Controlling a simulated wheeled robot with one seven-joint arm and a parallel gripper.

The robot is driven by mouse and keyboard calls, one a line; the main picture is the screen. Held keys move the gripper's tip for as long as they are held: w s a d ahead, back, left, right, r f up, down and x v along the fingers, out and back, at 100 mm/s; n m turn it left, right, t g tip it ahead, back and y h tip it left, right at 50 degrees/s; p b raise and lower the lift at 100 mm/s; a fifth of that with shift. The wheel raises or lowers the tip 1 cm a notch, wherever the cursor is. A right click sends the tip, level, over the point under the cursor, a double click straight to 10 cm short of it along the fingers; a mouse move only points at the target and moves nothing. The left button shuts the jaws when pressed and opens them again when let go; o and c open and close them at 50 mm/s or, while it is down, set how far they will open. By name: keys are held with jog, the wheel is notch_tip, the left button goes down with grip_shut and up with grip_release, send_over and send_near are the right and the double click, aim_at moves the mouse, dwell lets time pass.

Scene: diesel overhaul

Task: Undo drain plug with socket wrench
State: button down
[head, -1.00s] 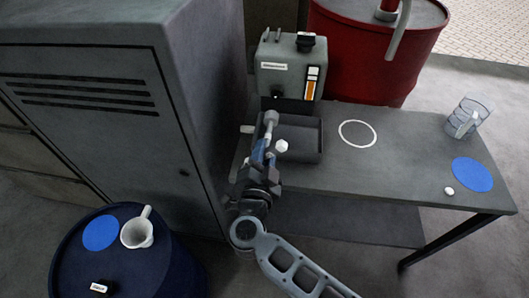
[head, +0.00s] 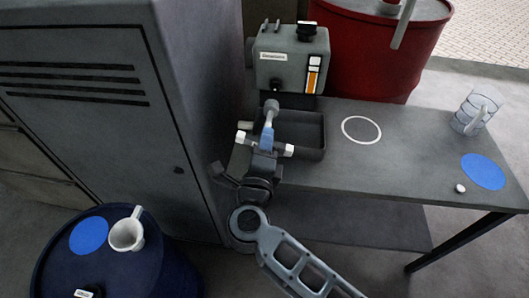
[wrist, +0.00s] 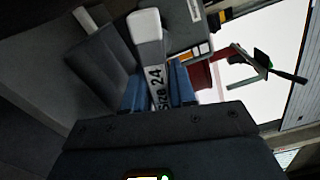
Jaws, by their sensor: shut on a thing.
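In the wrist view the wrench's pale shaft (wrist: 150,50) reads "Size 24". The grey engine block (head: 291,62) has a black cap on top and an orange gauge on its front. The wrench head (head: 271,106) shows just in front of the block's lower front. I cannot tell whether it touches it. The drain plug is not clearly seen; the wrench head may hide it. A dark tray (head: 314,154) lies below the block.
The grey bench (head: 400,125) carries a white ring mark (head: 361,129), a clear jug (head: 475,112), a blue disc (head: 484,171) and a small white piece (head: 460,188). A grey cabinet (head: 180,110) stands close on the left. A blue drum (head: 135,270) bears a white cup (head: 126,235).

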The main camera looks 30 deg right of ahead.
aim_at(270, 112)
jog(key=m+b, duration=0.1)
jog(key=b, duration=0.1)
jog(key=m+b, duration=0.2)
jog(key=b, duration=0.1)
jog(key=m+b, duration=0.2)
jog(key=shift+w+d+f+b, duration=0.15)
jog(key=shift+w+f+b, duration=0.15)
jog(key=m+b, duration=0.1)
jog(key=b, duration=0.2)
jog(key=m+b, duration=0.2)
jog(key=b, duration=0.1)
jog(key=m+b, duration=0.2)
jog(key=shift+w+d+b, duration=0.2)
jog(key=shift+w+b, duration=0.05)
jog(key=shift+b, duration=0.15)
jog(key=m+b, duration=0.6)
jog(key=shift+w+d+m, duration=0.3)
jog(key=shift+w+d, duration=0.05)
jog(key=shift+w, duration=0.05)
jog(key=m+b, duration=0.4)
jog(key=b, duration=0.1)
jog(key=shift+w+d+r+m, duration=0.15)
jog(key=shift+w+m, duration=0.1)
jog(key=shift+m, duration=0.15)
jog(key=shift+w+d+r+p, duration=0.3)
jog(key=shift+w+d+p, duration=0.15)
jog(key=shift+w, duration=0.1)
jog(key=shift+x, duration=0.85)
jog(key=shift+w, duration=0.1)
